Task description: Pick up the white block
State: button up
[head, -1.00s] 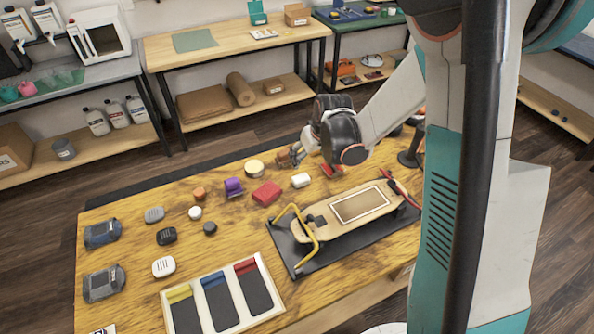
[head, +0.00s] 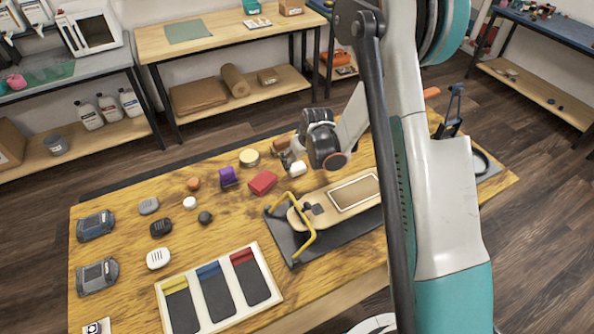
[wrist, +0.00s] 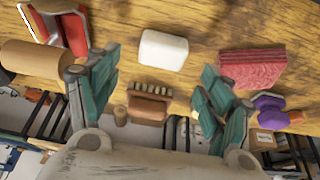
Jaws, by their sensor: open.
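The white block (head: 299,168) lies on the wooden table, right of the red block (head: 263,182) and just behind the skateboard deck. In the wrist view the white block (wrist: 163,49) is a rounded box at the upper middle, apart from the fingers. My gripper (head: 289,158) is beside and slightly behind it in the head view. In the wrist view my gripper (wrist: 160,80) has its teal fingers spread wide, with nothing held between them. The white block shows beyond the gap between the fingertips.
In the wrist view, a brown brush (wrist: 150,104) shows between the fingers and a red block (wrist: 252,68) at right. The skateboard deck (head: 310,213) sits close in front of the white block. A purple item (head: 228,177) and a round tan-topped piece (head: 250,157) lie to the left.

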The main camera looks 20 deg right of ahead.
aim_at(296, 164)
jog(key=b+x, duration=0.2)
jog(key=x, duration=0.3)
jog(key=shift+w+a, duration=0.1)
jog(key=shift+r, duration=0.1)
jog(key=c, duration=1.2)
